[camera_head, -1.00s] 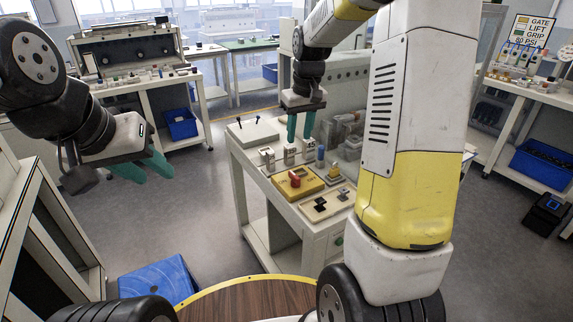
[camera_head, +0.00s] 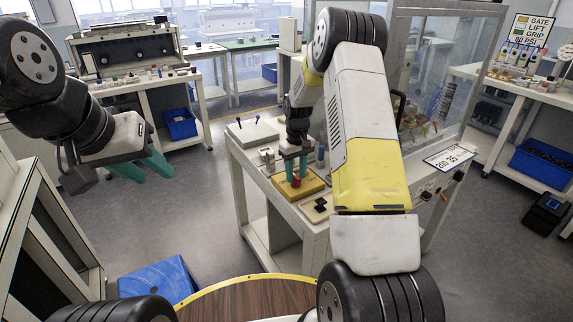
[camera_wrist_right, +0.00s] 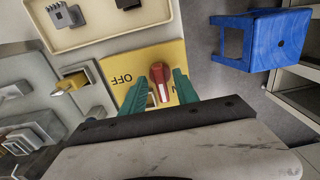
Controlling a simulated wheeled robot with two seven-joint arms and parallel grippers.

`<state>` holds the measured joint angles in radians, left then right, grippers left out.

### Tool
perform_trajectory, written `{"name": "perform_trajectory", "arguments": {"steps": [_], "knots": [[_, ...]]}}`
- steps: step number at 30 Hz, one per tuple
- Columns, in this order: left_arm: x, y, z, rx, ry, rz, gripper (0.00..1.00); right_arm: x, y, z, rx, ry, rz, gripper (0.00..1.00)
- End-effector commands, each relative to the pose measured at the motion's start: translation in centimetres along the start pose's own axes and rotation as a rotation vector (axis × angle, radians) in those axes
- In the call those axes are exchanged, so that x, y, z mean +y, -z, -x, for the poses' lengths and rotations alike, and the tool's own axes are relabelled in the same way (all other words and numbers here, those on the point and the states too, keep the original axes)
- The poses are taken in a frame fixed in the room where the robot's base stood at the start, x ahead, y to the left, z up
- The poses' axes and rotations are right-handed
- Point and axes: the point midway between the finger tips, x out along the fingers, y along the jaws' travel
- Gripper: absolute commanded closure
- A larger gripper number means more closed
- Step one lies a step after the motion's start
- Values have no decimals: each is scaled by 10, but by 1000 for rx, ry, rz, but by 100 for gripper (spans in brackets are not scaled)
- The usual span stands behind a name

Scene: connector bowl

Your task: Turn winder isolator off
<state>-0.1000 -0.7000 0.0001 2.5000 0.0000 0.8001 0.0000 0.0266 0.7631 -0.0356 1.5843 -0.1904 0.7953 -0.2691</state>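The winder isolator is a yellow box (camera_head: 312,187) with a red knob (camera_head: 296,182) on the worktable. In the right wrist view, the red knob (camera_wrist_right: 160,84) stands beside the printed word OFF, upside down, with a partly hidden "N" on its other side. The knob's white mark faces my gripper. My right gripper (camera_head: 296,167) is pointing down over the box. In the right wrist view its green fingers (camera_wrist_right: 160,92) are apart, one on each side of the knob; I cannot tell whether they touch it. My left gripper (camera_head: 144,168) is open and empty, away from the table.
A beige panel with a black switch (camera_head: 318,206) sits in front of the isolator. Other switches (camera_head: 266,155) and a blue-topped part (camera_head: 320,154) stand behind it. A clear-walled enclosure (camera_head: 435,75) rises at the right. A blue stool (camera_head: 158,282) is on the floor.

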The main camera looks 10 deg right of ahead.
Motion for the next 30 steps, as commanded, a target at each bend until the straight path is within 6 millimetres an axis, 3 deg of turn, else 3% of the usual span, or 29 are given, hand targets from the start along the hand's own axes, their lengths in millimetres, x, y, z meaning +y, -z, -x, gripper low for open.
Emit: {"name": "perform_trajectory", "arguments": {"steps": [10, 16, 30], "knots": [[0, 0, 0, 0, 0, 0, 64, 0, 0, -6, 1, -1, -1, 64], [0, 0, 0, 0, 0, 0, 64, 0, 0, -6, 1, 0, -1, 100], [0, 0, 0, 0, 0, 0, 64, 0, 0, -6, 1, -1, -55, 100]]}}
